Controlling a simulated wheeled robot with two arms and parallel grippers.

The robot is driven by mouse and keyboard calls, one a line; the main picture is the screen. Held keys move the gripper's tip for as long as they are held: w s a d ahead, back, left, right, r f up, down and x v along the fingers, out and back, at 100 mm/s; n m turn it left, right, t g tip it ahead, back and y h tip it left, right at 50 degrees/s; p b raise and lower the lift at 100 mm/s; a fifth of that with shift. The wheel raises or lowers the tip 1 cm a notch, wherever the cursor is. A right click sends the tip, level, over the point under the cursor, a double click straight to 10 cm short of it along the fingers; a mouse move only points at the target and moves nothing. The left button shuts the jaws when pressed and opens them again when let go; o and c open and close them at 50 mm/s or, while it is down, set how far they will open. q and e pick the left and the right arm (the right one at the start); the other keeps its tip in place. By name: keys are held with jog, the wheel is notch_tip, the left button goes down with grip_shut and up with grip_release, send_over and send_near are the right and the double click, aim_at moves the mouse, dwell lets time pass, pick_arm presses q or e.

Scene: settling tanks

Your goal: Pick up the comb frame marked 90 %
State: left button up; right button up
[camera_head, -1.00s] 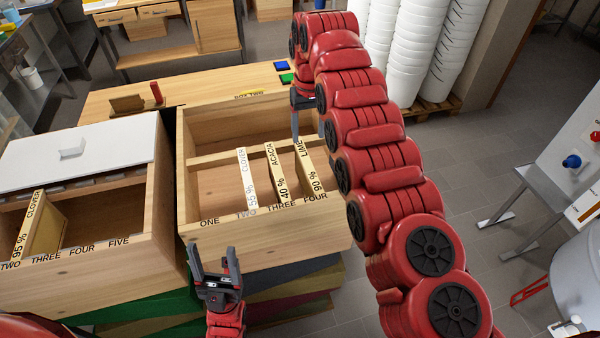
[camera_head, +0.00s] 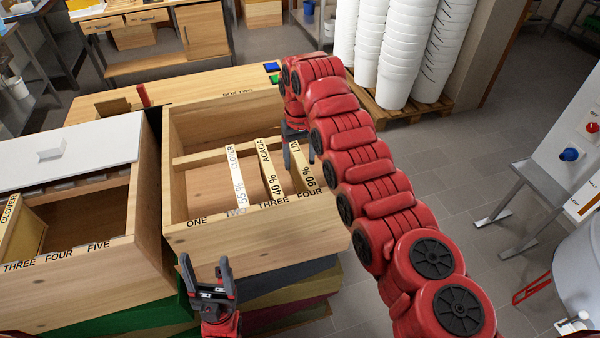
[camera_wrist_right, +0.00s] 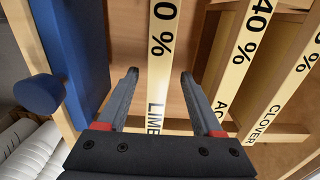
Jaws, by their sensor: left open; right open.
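The comb frame marked 90 % (camera_head: 308,178) stands in slot FOUR of the wooden box two (camera_head: 250,235), the rightmost of its frames. Its LIME lettering is partly hidden by my right gripper. My right gripper (camera_head: 300,158) is open just above this frame. In the right wrist view its fingers (camera_wrist_right: 160,75) lie on either side of the pale LIME top bar (camera_wrist_right: 160,55), with a gap visible on both sides. Part of the percentage is cut off there. My left gripper (camera_head: 204,262) is open and empty in front of the box.
The ACACIA 40 % frame (camera_head: 272,180) and the CLOVER 55 % frame (camera_head: 238,183) stand to the left. Slot ONE looks empty. A second box with a white lid (camera_head: 60,150) stands at left. White buckets (camera_head: 410,50) are behind.

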jog(key=shift+w+f, duration=0.1)
jog(key=shift+f, duration=0.4)
jog(key=shift+d+f+p, duration=0.1)
jog(key=shift+f+p, duration=0.15)
jog(key=shift+p, duration=0.2)
jog(key=shift+f+p, duration=0.9)
jog(key=shift+p, duration=0.2)
notch_tip(320, 180, down, 2)
jog(key=shift+f, duration=0.4)
grip_shut()
